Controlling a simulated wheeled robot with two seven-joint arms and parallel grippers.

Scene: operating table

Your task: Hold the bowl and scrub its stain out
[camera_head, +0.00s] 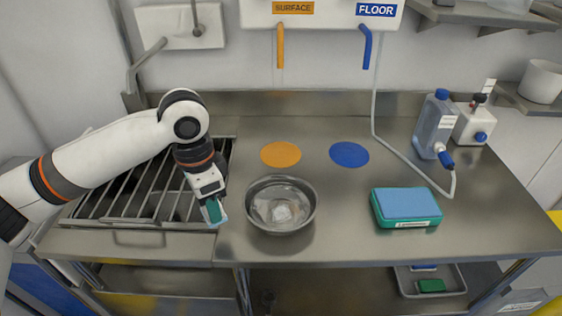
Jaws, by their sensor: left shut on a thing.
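A round metal bowl (303,217) stands upright on the steel counter, near the middle. A pale, whitish patch (283,213) shows on its inside bottom; I cannot tell for sure that it is the stain. My left gripper (212,208) points down just left of the bowl, apart from it. It is shut on a small teal and light blue pad (215,214), which looks like a scrub sponge and is partly hidden by the fingers. My right gripper is not in view.
A teal box with a blue top (406,203) lies right of the bowl. An orange disc (281,154) and a blue disc (349,154) mark the counter behind. A slatted rack (130,197) is at left. A bottle (434,124) with a hose stands at back right.

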